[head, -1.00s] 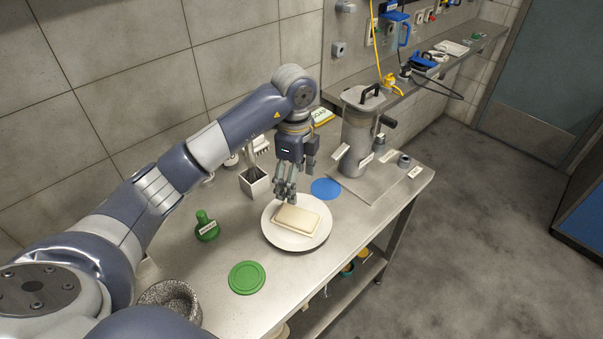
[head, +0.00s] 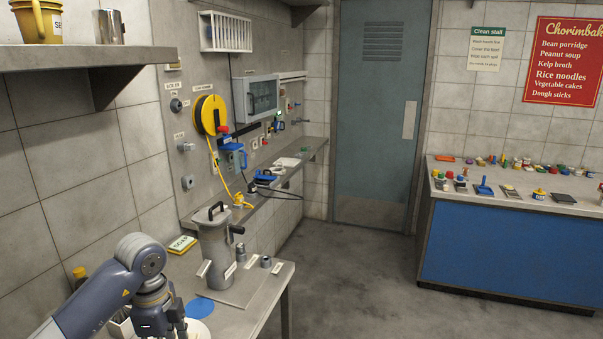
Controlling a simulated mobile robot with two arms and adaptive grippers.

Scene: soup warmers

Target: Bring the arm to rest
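My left arm (head: 95,300) comes in from the lower left, and its wrist bends down over the steel table. My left gripper (head: 168,330) points down at the bottom edge of the head view, beside a white plate (head: 203,332) that is mostly cut off. The fingertips are cut off or too small to read, so I cannot tell whether it is open or shut. My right gripper is not in view.
A grey metal canister (head: 216,245) with a black handle stands on the table (head: 270,290), right of my gripper. A blue disc (head: 199,308) lies near the plate. A blue counter (head: 510,245) with several small items stands at right. The floor between is clear.

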